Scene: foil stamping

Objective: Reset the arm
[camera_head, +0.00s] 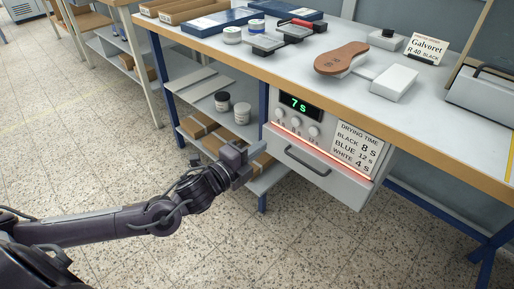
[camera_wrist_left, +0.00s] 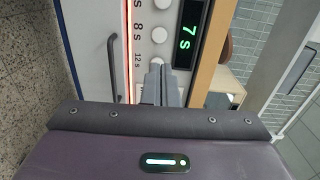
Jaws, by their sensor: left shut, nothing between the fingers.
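My left arm comes in from the left in the head view, and its gripper (camera_head: 238,155) is in the air in front of the workbench. It is left of the white drawer unit (camera_head: 330,185) under the bench top. In the left wrist view the gripper's two grey fingers (camera_wrist_left: 161,82) are together and hold nothing. They show in front of the unit's panel with its round buttons (camera_head: 296,124). I cannot tell whether they touch it. The green display (camera_head: 299,104) reads "7 s". My right gripper is not in view.
The bench top (camera_head: 300,72) carries a brown shoe sole (camera_head: 341,57), white blocks, jars and blue boxes. A drying-time card (camera_head: 357,148) is on the unit, above the drawer handle (camera_head: 307,162). The speckled floor (camera_head: 150,245) around my arm is clear.

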